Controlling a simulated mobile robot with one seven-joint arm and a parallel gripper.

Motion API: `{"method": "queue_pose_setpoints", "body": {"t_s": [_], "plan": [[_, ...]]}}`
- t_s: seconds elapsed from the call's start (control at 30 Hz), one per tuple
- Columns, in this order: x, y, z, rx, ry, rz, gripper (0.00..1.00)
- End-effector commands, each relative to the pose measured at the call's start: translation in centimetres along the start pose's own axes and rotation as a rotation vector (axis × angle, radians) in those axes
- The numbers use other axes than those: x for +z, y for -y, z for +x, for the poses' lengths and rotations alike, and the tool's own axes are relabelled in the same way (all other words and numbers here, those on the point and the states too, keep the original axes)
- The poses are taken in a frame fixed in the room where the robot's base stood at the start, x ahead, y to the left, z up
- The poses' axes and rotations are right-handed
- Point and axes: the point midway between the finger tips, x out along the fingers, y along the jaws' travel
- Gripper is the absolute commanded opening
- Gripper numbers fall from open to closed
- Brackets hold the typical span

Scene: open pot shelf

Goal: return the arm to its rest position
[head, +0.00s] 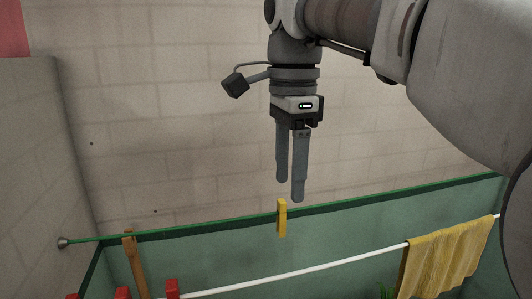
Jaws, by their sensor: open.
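My gripper (290,190) hangs from the arm in the upper middle of the head view, pointing down. Its two grey fingers are open with nothing between them. The fingertips are a little above a yellow clothespin (282,219), which sits on a green line (210,230). The fingers and the clothespin look apart in the picture, though the depth between them is hard to tell. My arm reaches in from the upper right.
A white rod (330,265) crosses below, with a yellow cloth (446,258) hanging at its right. A wooden peg (134,262) and red pieces (172,288) are at lower left. A green panel (215,262) lies behind. A brick wall (180,120) fills the back.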

Motion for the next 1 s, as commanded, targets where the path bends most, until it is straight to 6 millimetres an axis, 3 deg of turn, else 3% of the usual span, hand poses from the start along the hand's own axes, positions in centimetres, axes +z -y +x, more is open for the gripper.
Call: {"method": "queue_pose_setpoints", "body": {"t_s": [0.37,0.7,0.83,1.0], "plan": [[-3.8,-6.3,5.2,-0.187,-0.066,-0.496,0.64],[-5.8,-12.7,13.2,-0.302,-0.289,-1.014,0.64],[-6.1,-14.2,15.6,-0.307,-0.367,-1.147,0.64],[-6.3,-15.0,17.1,-0.304,-0.417,-1.231,0.64]]}}
